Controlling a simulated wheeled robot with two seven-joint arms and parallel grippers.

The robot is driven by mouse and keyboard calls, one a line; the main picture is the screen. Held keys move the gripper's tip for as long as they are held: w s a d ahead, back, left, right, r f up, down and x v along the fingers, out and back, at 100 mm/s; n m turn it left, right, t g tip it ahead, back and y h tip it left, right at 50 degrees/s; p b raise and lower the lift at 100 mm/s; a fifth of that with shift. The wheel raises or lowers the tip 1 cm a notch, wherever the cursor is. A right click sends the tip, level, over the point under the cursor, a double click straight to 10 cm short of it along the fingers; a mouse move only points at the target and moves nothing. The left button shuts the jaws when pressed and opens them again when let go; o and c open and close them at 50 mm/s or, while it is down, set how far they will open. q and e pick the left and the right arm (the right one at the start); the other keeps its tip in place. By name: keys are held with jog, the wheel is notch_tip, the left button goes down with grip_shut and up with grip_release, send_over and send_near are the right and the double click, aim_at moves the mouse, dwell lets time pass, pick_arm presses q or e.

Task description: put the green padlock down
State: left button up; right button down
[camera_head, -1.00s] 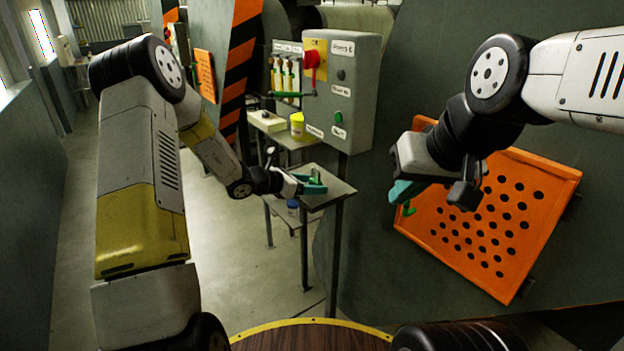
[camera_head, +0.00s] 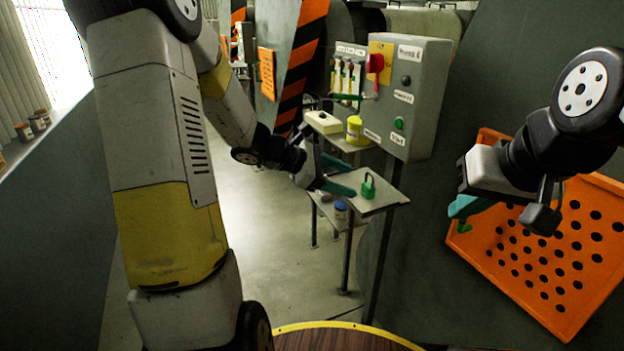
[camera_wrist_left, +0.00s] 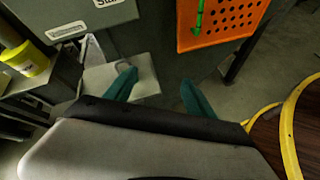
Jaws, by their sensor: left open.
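The green padlock (camera_head: 368,187) stands upright with its shackle up on the small grey table (camera_head: 385,203). My left gripper (camera_head: 348,178) is open and empty just to the left of the padlock, its two teal fingers spread and apart from it. In the left wrist view the open fingers (camera_wrist_left: 160,84) show over the edge of the grey table (camera_wrist_left: 147,82); the padlock is not clearly visible there. My right gripper (camera_head: 468,208) is at the right, in front of the orange perforated panel; its jaw gap cannot be made out.
A grey control box (camera_head: 415,100) with a red switch stands above and behind the table. A yellow container (camera_head: 354,130) and a pale box (camera_head: 323,122) sit on a stand behind. The orange panel (camera_head: 560,255) with a green handle is at the right. A blue-lidded jar (camera_head: 340,210) is lower.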

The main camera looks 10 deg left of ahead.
pick_arm(q)
jog(key=s+r+m+g+y, duration=0.2)
jog(key=s+r+m+y, duration=0.35)
jog(key=s+m, duration=0.8)
jog(key=s+a+r+m+t+y, duration=0.2)
jog(key=s+a+r+m, duration=0.3)
jog(key=s+a, duration=0.3)
jog(key=shift+s+m+t+y, duration=0.4)
jog(key=shift+s+m+y, duration=0.15)
jog(key=shift+s+y, duration=0.15)
jog(key=shift+r, duration=0.1)
dwell(0.3)
